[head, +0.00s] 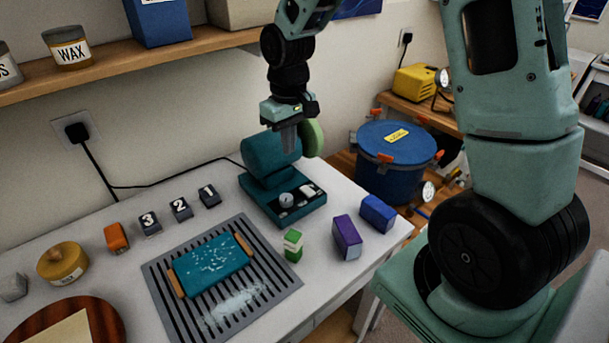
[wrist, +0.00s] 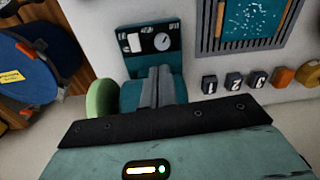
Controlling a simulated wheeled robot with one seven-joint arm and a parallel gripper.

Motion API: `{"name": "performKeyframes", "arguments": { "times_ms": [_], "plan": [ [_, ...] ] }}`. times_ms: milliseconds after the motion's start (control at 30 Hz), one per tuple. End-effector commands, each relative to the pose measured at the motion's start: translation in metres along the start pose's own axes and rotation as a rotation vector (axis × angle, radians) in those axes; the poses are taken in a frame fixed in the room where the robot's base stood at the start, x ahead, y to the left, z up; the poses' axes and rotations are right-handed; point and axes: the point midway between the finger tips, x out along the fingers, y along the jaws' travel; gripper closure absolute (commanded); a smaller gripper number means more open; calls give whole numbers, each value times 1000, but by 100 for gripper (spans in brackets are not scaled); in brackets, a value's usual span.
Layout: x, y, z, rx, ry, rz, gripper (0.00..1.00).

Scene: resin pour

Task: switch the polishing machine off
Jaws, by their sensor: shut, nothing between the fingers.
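The polishing machine (head: 270,160) is teal and stands at the back right of the white table. It has a green polishing wheel (head: 313,138) on its right side. Its front base carries a round pale dial (head: 286,200) and a light-coloured switch (head: 307,190). The wrist view also shows the dial (wrist: 162,41) and the switch (wrist: 134,43). My gripper (head: 289,150) is shut and empty, pointing down above the machine's body, behind the control panel. In the wrist view its fingers (wrist: 157,85) overlap the body. I cannot tell whether they touch it.
A grey slotted mat (head: 165,275) with a teal block (head: 212,268) lies in front of the machine. Green, purple and blue blocks (head: 378,213) stand to its right. Numbered blocks (head: 180,209) stand to its left. A wooden shelf (head: 120,62) overhangs the table at the back left. A blue drum (head: 390,182) stands beyond the table.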

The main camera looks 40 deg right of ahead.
Motion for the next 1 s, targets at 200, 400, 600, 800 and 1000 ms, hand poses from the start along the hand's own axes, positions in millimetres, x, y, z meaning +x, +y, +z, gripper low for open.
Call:
{"name": "performKeyframes", "arguments": {
  "times_ms": [200, 400, 600, 800, 1000],
  "plan": [
    [11, 57, -12, 85, -6, 18, 100],
    [13, 63, -13, 93, -7, 20, 100],
    [13, 62, -13, 92, -7, 20, 100],
    [28, 62, -12, 92, -11, 18, 100],
    [66, 62, -11, 90, -14, 17, 100]
  ]
}}
